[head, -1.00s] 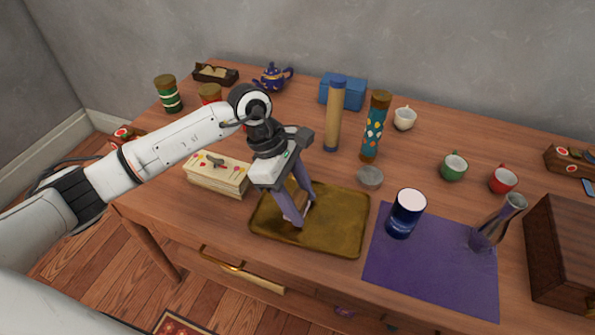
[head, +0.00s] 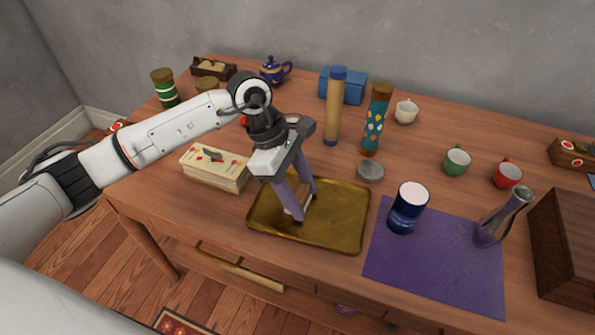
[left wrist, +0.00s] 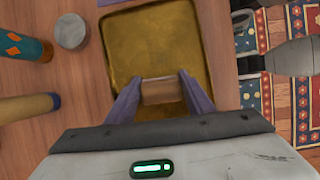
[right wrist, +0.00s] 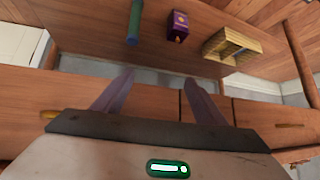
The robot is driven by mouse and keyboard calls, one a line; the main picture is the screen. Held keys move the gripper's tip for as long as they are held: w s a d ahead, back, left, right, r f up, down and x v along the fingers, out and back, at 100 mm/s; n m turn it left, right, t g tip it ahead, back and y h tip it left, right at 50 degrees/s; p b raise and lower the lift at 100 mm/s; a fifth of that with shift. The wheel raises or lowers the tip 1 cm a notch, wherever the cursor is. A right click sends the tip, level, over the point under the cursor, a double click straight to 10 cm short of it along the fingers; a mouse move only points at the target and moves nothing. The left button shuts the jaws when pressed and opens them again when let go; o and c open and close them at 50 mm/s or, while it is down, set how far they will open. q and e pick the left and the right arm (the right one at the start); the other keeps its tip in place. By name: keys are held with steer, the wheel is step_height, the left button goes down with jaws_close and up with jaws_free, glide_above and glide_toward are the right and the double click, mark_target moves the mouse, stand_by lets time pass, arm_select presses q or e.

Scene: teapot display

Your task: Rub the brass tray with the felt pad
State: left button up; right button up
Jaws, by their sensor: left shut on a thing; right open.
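The brass tray (head: 340,215) is a dull gold rectangle with a raised rim, near the table's front edge. It also fills the middle of the left wrist view (left wrist: 150,45). My left gripper (head: 303,200) points down over the tray's left half. It is shut on the felt pad (left wrist: 162,90), a small brownish block with a pale side, held between the fingertips at the tray's surface. Whether the pad presses on the brass cannot be told. My right gripper (right wrist: 158,82) is open and empty in the right wrist view, away from the tray; the head view does not show it.
A cream box (head: 215,170) stands left of the tray. A small grey tin (head: 370,171) is behind it. A purple cloth (head: 435,265) to the right bears a blue cup (head: 407,208) and a vase (head: 503,218). Tall cylinders (head: 335,108) (head: 376,120) stand farther back.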

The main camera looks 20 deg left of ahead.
mark_target(305, 194)
arm_select(q)
steer(key=v, duration=0.1)
steer(key=p+v, duration=0.1)
steer(key=shift+d+r, duration=0.15)
steer(key=shift+r, duration=0.2)
steer(key=shift+r+p, duration=1.1)
steer(key=shift+r, duration=0.75)
steer(key=shift+r+p, duration=0.45)
steer(key=shift+r, duration=0.45)
arm_select(e)
steer(key=shift+s+d+r+m, duration=0.15)
steer(key=shift+d+r, duration=0.2)
steer(key=shift+r, duration=0.25)
steer(key=shift+s+d+r+m, duration=0.15)
steer(key=shift+d+r, duration=0.2)
steer(key=shift+r, duration=0.2)
steer(key=shift+s+f, duration=0.1)
